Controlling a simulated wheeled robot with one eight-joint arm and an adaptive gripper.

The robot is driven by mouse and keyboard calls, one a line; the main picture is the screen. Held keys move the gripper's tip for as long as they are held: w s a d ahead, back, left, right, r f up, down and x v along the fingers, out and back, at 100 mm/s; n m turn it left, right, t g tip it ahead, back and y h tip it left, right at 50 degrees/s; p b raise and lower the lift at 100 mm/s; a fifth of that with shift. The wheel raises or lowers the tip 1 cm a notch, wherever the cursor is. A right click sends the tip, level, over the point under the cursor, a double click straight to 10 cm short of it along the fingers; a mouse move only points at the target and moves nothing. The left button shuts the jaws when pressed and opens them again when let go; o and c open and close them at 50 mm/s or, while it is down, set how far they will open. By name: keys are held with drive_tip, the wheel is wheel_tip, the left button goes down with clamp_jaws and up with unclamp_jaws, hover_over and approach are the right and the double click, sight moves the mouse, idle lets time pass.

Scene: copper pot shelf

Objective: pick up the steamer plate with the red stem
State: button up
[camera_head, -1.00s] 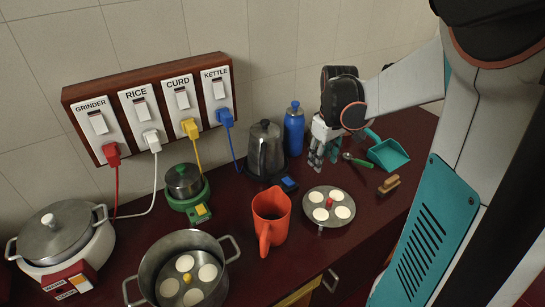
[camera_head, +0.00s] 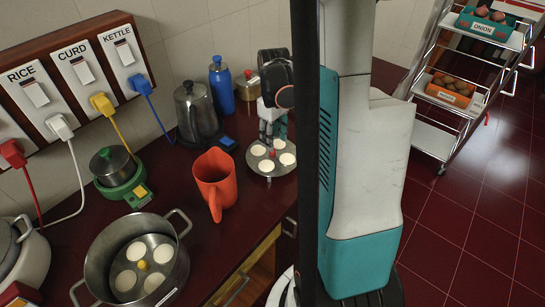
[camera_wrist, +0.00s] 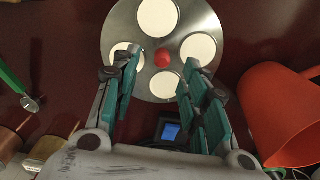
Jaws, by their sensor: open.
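The steamer plate with the red stem (camera_head: 260,164) lies flat on the dark red counter, a round metal plate with several white cakes. In the wrist view, the plate (camera_wrist: 205,22) has its red stem (camera_wrist: 163,59) at its middle, between and beyond my fingertips. My gripper (camera_head: 272,138) is open over the back edge of the plate; its teal-padded fingers (camera_wrist: 160,72) stand on either side of the stem's line, with nothing between them. Another plate, with a yellow stem (camera_head: 142,265), sits inside the metal pot (camera_head: 97,262).
An orange jug (camera_head: 214,180) stands left of the plate. A kettle (camera_head: 195,112) and blue bottle (camera_head: 221,85) stand behind it. A wheeled rack (camera_head: 437,140) stands at right.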

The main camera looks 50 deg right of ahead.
sight(273, 155)
wheel_tip(273, 155, down, 5)
drive_tip(key=shift+a+b, duration=0.15)
drive_tip(key=shift+b, duration=0.9)
drive_tip(key=shift+r, duration=0.1)
clamp_jaws()
